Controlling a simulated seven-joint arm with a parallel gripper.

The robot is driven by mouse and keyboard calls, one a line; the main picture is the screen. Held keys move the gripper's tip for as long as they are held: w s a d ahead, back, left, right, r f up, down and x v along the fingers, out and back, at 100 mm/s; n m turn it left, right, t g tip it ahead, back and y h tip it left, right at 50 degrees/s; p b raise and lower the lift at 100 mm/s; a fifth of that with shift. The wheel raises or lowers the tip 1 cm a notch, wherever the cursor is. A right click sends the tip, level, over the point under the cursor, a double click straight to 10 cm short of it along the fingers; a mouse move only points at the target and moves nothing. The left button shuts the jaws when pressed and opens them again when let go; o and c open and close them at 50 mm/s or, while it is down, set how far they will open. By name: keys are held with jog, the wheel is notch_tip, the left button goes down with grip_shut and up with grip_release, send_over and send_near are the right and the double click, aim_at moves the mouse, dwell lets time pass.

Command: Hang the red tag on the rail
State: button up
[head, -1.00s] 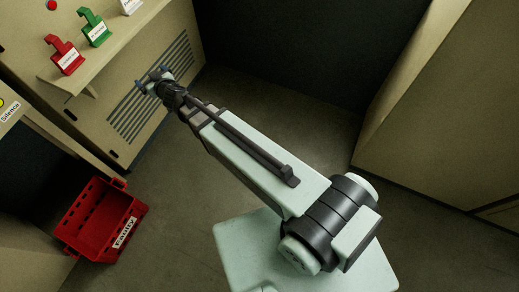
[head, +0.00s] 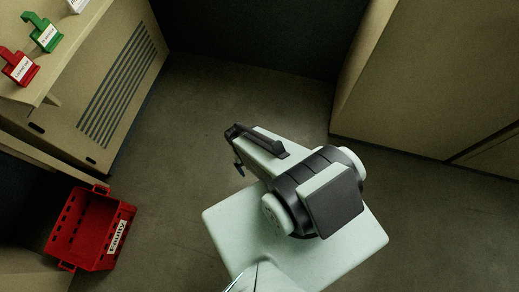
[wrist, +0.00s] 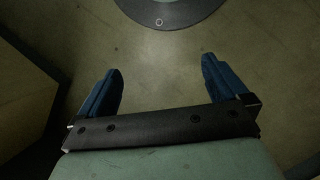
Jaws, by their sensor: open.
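The red tag (head: 20,68) stands on a beige shelf (head: 62,74) at the upper left of the head view. It has a hook-shaped top and a white label whose text is too small to read. My gripper (wrist: 160,80) is open and empty in the wrist view, with its two blue fingers apart above bare floor. In the head view my arm is folded back over its base, far from the red tag, and the gripper is mostly hidden. I cannot make out a rail in either view.
A green tag (head: 43,35) stands beside the red one, and a white tag (head: 77,5) is cut off at the top edge. A red crate labelled Faulty (head: 82,232) sits at the lower left. A beige cabinet (head: 420,90) stands on the right. Open floor (head: 200,120) lies between.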

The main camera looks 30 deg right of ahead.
jog(key=s+g+y, duration=0.1)
jog(key=s+g, duration=0.1)
jog(key=s, duration=0.5)
jog(key=shift+s+a+r+g, duration=0.15)
jog(key=shift+s+a+g, duration=0.1)
jog(key=shift+a+g, duration=0.05)
jog(key=shift+a, duration=0.1)
